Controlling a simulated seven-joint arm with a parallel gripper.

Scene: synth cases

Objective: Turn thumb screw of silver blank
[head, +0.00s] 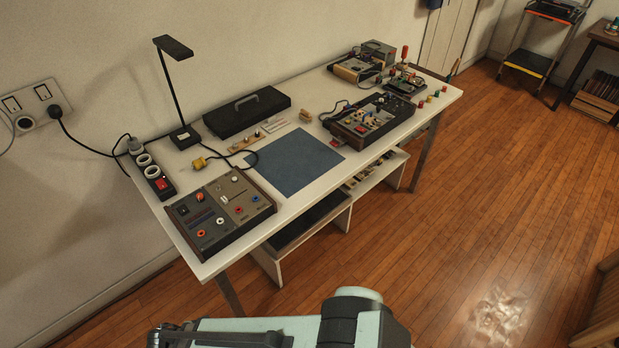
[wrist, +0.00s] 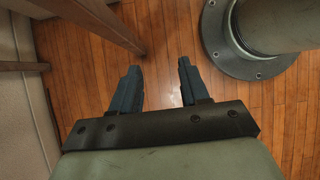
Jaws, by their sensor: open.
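A synth case (head: 220,212) with grey panels, coloured knobs and a dark frame lies at the near left end of the white table. A second, dark synth case (head: 370,118) with many knobs lies right of the table's middle. A silver blank and its thumb screw are too small to tell apart in the head view; the wrist view shows neither. My gripper (wrist: 158,78) shows in the wrist view, its two dark blue fingers apart, with nothing between them but wooden floor below. It is away from the cases.
The white table (head: 306,105) also bears a blue mat (head: 294,162), a black lidded case (head: 246,112), a desk lamp (head: 174,48), a power strip (head: 152,175) and cables. More devices (head: 358,68) stand at its far end.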

